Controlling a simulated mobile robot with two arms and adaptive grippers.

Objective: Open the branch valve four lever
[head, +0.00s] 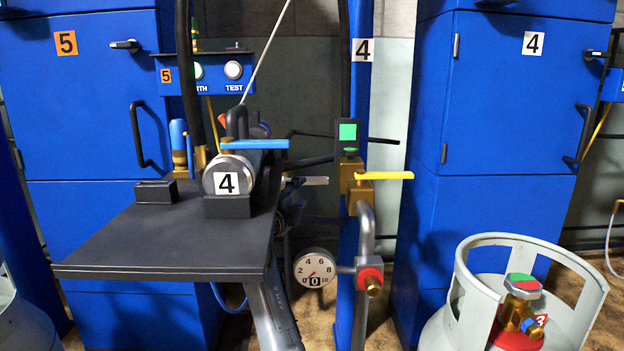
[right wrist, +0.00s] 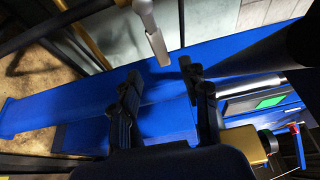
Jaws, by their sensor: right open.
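On the blue post marked 4, a yellow lever (head: 388,175) sticks out to the right from a brass valve body (head: 353,187); the brass also shows in the right wrist view (right wrist: 251,148). A blue lever (head: 255,144) lies level on the grey cylinder with a 4 label (head: 222,179). I cannot tell which one the task names. My right gripper (head: 289,207) is partly hidden beside the dark shelf, left of the post. In the right wrist view its fingers (right wrist: 162,95) are apart and empty. A pale grey bar (right wrist: 155,42) ends just beyond them. My left gripper is not in view.
The dark shelf (head: 110,258) projects at the left. A round gauge (head: 314,268) and a bent grey pipe (head: 365,235) are low on the post. A grey gas bottle (head: 460,322) stands front right. Blue cabinets (head: 500,110) stand on both sides.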

